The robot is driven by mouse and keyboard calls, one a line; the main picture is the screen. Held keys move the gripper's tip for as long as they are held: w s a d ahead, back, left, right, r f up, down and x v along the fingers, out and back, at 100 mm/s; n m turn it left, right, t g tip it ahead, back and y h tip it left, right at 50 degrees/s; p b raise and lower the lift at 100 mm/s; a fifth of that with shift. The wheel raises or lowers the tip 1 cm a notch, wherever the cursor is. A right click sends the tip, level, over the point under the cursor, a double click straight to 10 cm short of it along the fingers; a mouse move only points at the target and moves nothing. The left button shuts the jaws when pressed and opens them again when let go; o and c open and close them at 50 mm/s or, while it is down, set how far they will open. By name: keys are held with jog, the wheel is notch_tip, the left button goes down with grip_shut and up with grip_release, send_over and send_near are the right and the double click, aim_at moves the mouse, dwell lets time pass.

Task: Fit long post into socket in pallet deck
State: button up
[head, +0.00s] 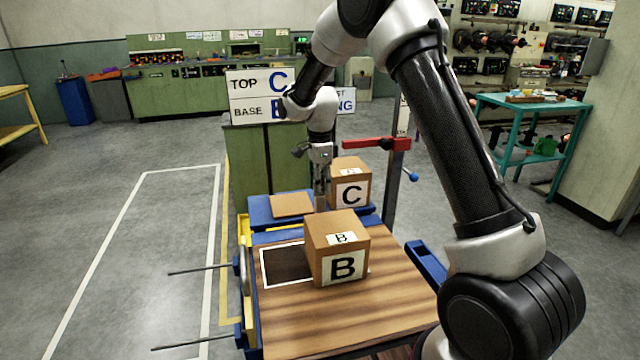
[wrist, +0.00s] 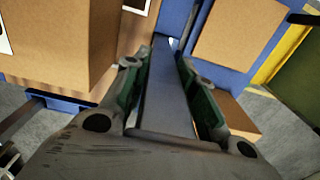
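My gripper (head: 320,186) reaches down over the blue pallet deck (head: 262,212), behind box B. In the wrist view my gripper's two green-padded fingers (wrist: 163,85) stand on either side of a long grey post (wrist: 168,105) and appear to press on it. The post points away from the wrist toward the blue deck (wrist: 176,18). In the head view the post is a thin grey piece under the fingers, its lower end near the deck. I cannot tell whether it touches the deck. The socket is not visible in either view.
Box C (head: 350,190) stands close right of the post on the pallet. Box B (head: 337,262) sits nearer, on the wooden table (head: 330,318). A red bar (head: 368,144) on an upright stands at right. The left floor is clear.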

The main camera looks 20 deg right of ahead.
jog(key=o, duration=0.4)
jog(key=shift+c, duration=0.2)
notch_tip(320, 180, up, 12)
jog(key=shift+r, duration=0.25)
jog(key=s+d+r+n+t, duration=0.1)
jog(key=s+d+r+n, duration=0.45)
jog(key=s+r, duration=0.35)
jog(key=s+d+n+t, duration=0.1)
jog(key=s+d+n, duration=0.2)
jog(key=s, duration=0.6)
jog(key=s+d+n+t, duration=0.1)
jog(key=s+d+n, duration=0.2)
jog(key=s, duration=0.7)
jog(key=s+d+f+n+t, duration=0.1)
jog(key=s+d+n, duration=0.2)
jog(key=s+n, duration=0.3)
jog(key=s, duration=0.4)
jog(key=shift+d, duration=0.2)
jog(key=shift+n, duration=0.25)
